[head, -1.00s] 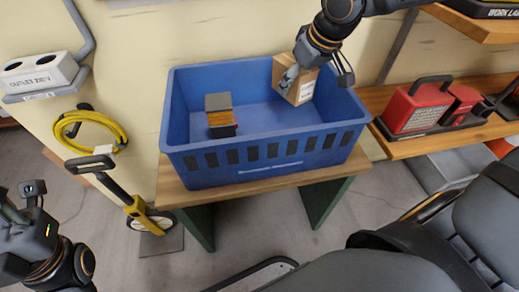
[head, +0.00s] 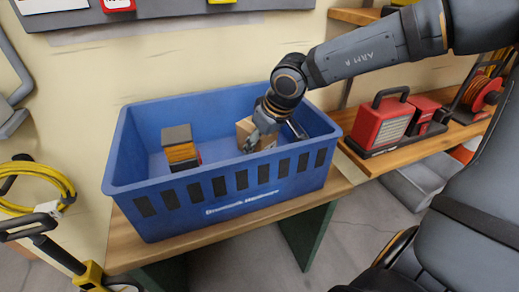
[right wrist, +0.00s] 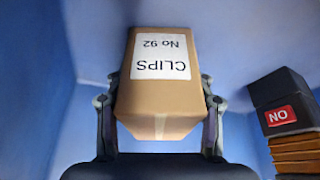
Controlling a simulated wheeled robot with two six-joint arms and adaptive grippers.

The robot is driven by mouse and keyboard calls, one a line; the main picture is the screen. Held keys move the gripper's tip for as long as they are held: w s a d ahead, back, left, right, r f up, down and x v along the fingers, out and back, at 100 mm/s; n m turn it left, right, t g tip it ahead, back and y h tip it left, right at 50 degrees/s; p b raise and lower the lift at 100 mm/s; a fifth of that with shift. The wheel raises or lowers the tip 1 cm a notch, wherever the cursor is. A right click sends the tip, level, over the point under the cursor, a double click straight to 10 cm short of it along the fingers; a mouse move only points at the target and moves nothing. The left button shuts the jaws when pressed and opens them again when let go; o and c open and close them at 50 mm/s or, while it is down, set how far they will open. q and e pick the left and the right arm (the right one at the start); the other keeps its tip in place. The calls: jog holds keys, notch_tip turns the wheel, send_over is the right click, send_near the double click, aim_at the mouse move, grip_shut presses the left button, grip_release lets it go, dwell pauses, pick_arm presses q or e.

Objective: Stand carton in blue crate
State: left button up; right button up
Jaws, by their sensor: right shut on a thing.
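The blue crate (head: 232,205) stands on a wooden bench in the head view. My right gripper (head: 262,138) reaches down into its right half. It is shut on a brown carton (head: 243,131), which is partly hidden behind the fingers. In the right wrist view the carton (right wrist: 160,105) sits between the two fingers, with a white label reading CLIPS No 92 upside down. The carton is inside the crate's walls; whether its base touches the crate floor cannot be told. My left gripper is not in view.
A black-topped orange stack (head: 181,150) stands in the crate's left half, clear of the carton; it also shows in the right wrist view (right wrist: 290,125). The bench top (head: 130,255) edges the crate. A red lamp (head: 383,122) sits on a shelf to the right.

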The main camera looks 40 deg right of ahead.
jog(key=shift+r, duration=0.15)
jog(key=o, duration=1.5)
jog(key=shift+o, duration=0.2)
